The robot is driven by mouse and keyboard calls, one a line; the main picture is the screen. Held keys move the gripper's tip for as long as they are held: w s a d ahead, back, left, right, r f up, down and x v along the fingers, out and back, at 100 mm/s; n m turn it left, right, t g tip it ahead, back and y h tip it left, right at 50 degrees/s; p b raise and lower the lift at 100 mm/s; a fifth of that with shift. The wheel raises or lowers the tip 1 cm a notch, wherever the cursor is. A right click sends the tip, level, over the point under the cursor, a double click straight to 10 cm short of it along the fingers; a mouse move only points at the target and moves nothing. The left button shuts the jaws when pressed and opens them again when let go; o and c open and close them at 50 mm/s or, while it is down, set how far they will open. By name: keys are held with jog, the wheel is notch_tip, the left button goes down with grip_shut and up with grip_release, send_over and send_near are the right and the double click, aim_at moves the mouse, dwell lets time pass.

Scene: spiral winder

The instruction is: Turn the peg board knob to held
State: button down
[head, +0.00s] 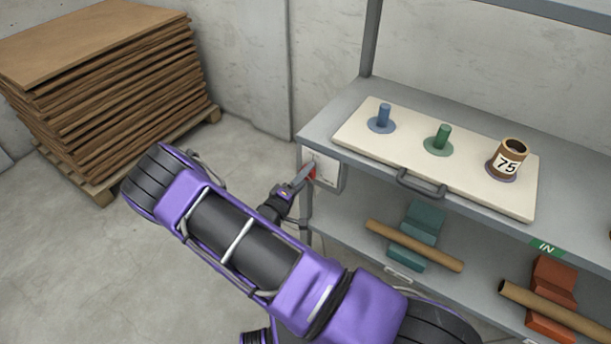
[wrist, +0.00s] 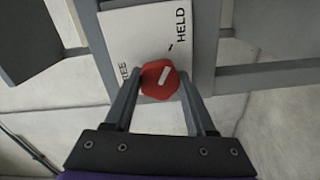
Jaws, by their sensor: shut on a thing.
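The red knob (wrist: 157,85) sits on a white label plate (wrist: 138,28) on the shelf frame. The plate reads HELD at the upper right; a partly hidden word ending in EE is at the left. The knob's white mark is slanted toward the upper right, not clearly in line with the tick by HELD. My gripper (wrist: 160,76) is shut on the knob, one finger on each side. In the head view my gripper (head: 303,178) hides most of the knob. The cream peg board (head: 460,190) lies on the shelf above.
The board has a blue peg (head: 384,116), a green peg (head: 442,138) and a brown roll marked 75 (head: 508,158). A dark handle (head: 421,186) is on its front edge. Cardboard tubes (head: 414,246) rest on cradles below. Stacked brown sheets (head: 120,85) stand at the left. Floor between is clear.

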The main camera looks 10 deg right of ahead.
dwell(0.4)
jog(key=shift+c, duration=1.1)
grip_release()
jog(key=v, duration=1.7)
jog(key=shift+s+a+p, duration=0.2)
jog(key=shift+p, duration=0.25)
jog(key=shift+r, duration=0.1)
